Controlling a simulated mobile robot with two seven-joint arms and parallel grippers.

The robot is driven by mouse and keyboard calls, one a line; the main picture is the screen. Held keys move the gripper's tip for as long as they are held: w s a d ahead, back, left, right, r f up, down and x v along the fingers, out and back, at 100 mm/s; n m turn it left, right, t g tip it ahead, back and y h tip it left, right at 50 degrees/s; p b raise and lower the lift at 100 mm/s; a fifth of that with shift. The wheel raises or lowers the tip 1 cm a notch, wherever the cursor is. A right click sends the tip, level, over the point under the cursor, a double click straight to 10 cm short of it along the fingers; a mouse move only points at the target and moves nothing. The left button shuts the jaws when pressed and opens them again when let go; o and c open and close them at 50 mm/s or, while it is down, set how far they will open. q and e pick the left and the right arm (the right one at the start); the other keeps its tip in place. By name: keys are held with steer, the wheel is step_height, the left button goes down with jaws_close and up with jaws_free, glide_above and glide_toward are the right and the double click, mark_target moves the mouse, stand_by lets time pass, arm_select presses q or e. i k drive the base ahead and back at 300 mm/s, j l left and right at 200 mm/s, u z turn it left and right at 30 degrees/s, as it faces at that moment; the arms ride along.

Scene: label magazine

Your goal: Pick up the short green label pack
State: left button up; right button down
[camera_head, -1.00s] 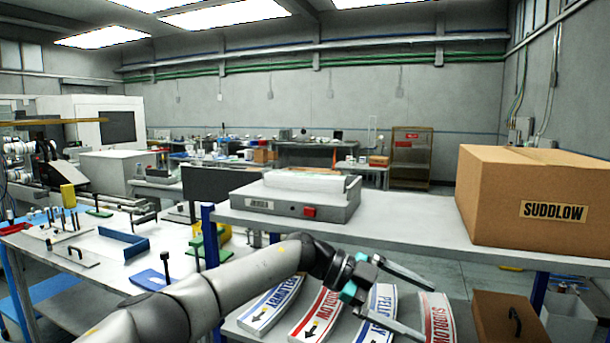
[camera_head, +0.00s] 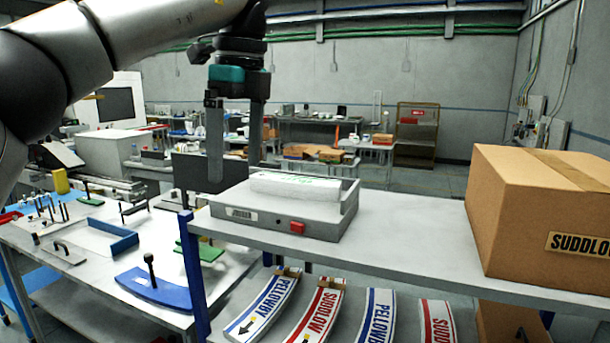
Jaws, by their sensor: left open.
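A white pack with faint green print (camera_head: 298,186) lies in the grey box-like tray (camera_head: 265,222) on the upper shelf. Whether it is the short green label pack I cannot tell for sure. My left gripper (camera_head: 236,170) is open and empty, its two fingers pointing down. In the picture it hangs just left of the pack and overlaps the tray's back left edge; it is not touching the pack. My right gripper is not in view.
Curved label packs in blue (camera_head: 264,308) and red (camera_head: 317,310) lie on the lower shelf. A cardboard box (camera_head: 525,215) stands on the right of the upper shelf (camera_head: 410,235). The shelf between tray and box is clear. A workbench (camera_head: 90,265) with tools is at left.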

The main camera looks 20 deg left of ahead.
mark_target(311, 189)
steer(key=i, duration=1.1)
